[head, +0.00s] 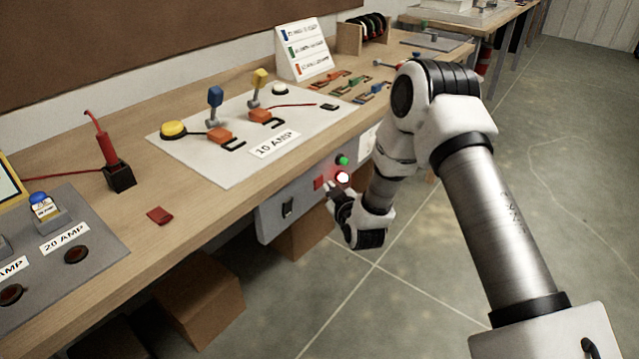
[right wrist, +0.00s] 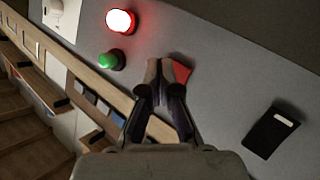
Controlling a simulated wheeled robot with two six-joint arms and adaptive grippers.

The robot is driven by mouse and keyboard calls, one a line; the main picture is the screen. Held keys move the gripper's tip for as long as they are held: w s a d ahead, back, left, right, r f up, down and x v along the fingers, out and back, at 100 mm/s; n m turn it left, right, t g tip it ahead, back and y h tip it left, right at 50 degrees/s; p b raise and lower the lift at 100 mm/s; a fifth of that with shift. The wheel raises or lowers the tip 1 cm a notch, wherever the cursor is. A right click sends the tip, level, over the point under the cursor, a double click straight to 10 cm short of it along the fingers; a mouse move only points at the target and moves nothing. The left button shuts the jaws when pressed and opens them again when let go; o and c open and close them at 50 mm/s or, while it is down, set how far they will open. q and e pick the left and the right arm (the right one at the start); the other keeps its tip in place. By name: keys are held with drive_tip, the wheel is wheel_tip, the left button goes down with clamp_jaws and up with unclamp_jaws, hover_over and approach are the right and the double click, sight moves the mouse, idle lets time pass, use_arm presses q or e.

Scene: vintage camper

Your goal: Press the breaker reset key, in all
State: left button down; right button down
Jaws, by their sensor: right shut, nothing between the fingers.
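On the grey front panel (head: 270,215) below the bench edge sits a small red square key (head: 319,183). It also shows in the right wrist view (right wrist: 182,72), partly hidden behind my fingertips. My right gripper (head: 332,190) is shut and empty, with its tips close to the red key; whether they touch it I cannot tell. In the right wrist view the closed tips (right wrist: 160,66) overlap the key's left side. A glowing red-white lamp (head: 343,177) and a green lamp or button (head: 342,160) sit beside the key. No label on the key is readable. My left gripper is out of view.
A black rocker switch (head: 287,207) is on the same panel, also in the right wrist view (right wrist: 270,131). Above, the bench holds a white 10 AMP board (head: 225,165) with fuses and a yellow button (head: 174,130). Cardboard boxes (head: 203,298) stand underneath. Floor at right is clear.

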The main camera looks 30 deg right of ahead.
drive_tip(key=shift+w, duration=0.15)
idle(0.3)
drive_tip(key=shift+w+a, duration=0.15)
drive_tip(key=shift+w, duration=0.1)
drive_tip(key=shift+w+a, duration=0.15)
drive_tip(key=shift+w, duration=0.2)
idle(0.5)
drive_tip(key=shift+s, duration=0.1)
drive_tip(key=shift+s+d, duration=0.3)
drive_tip(key=shift+s, duration=0.35)
drive_tip(key=shift+p, duration=0.3)
drive_tip(key=shift+s+d+p, duration=0.3)
drive_tip(key=shift+s, duration=0.45)
drive_tip(key=shift+s+d+p, duration=0.35)
drive_tip(key=shift+s, duration=0.45)
drive_tip(key=shift+s+d+p, duration=0.3)
drive_tip(key=shift+s, duration=0.45)
